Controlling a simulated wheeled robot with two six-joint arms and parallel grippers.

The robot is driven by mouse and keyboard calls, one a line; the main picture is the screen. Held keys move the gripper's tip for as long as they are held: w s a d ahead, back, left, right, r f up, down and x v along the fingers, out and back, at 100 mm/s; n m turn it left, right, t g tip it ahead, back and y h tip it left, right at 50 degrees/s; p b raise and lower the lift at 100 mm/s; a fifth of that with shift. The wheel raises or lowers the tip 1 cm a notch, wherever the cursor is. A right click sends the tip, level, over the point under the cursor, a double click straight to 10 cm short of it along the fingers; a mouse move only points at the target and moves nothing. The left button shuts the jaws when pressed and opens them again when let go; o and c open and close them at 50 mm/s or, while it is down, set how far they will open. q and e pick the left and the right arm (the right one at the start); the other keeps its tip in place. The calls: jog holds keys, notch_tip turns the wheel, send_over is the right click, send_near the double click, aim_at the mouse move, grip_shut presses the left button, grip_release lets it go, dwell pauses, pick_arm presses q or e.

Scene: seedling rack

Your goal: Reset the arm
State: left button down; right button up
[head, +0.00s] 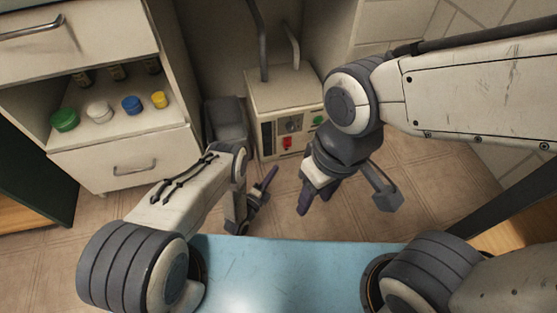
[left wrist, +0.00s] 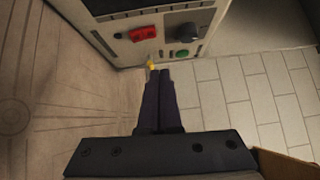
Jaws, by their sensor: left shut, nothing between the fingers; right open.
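My left gripper (head: 272,174) hangs low in front of the white machine in the head view. In the left wrist view its two dark fingers (left wrist: 159,78) lie together, shut and empty, with their tips toward the machine's panel (left wrist: 115,25). A small yellow part (left wrist: 151,63) shows just beyond the tips; whether they touch it I cannot tell. My right gripper (head: 317,198) is open and empty, pointing down over the floor, right of the left gripper.
The white machine (head: 285,92) has a red switch (head: 287,143), a dial (head: 292,126) and a green button (head: 318,120). Left stands a cabinet with drawers (head: 125,163) and a shelf of coloured jars (head: 131,104). Tiled floor (head: 420,180) is free at the right.

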pick_arm(q)
jog(key=shift+s+a, duration=0.15)
jog(key=shift+s, duration=0.15)
jog(key=shift+w, duration=0.1)
jog(key=w+d+r+n+g+y+p, duration=0.1)
jog(key=w+d+r+n+g, duration=0.1)
jog(key=w+d+r, duration=0.3)
jog(key=w+d+r+n+g+y+p, duration=0.1)
jog(key=w+r+g, duration=0.15)
jog(key=r, duration=0.55)
jog(key=w+d+r+n+g+p, duration=0.2)
jog(key=w+d+r, duration=0.2)
jog(key=r, duration=0.2)
jog(key=s+a+r+n+g+y+p, duration=0.1)
jog(key=s+r+n+g+y+p, duration=0.2)
jog(key=s+r, duration=0.75)
jog(key=s+a+r+n+g+y, duration=0.1)
jog(key=s+r+n+g, duration=0.3)
jog(key=s+r, duration=0.65)
jog(key=s+a+r+n+g+y+p, duration=0.15)
jog(key=s+a+r, duration=0.3)
jog(key=s, duration=0.45)
jog(key=s+a+r+n+g, duration=0.1)
jog(key=s+a+r+n, duration=0.3)
jog(key=s, duration=0.6)
notch_tip(320, 180, up, 39)
jog(key=d+p, duration=0.1)
jog(key=p, duration=3.7)
jog(key=shift+f+m, duration=0.2)
jog(key=shift+m, duration=0.15)
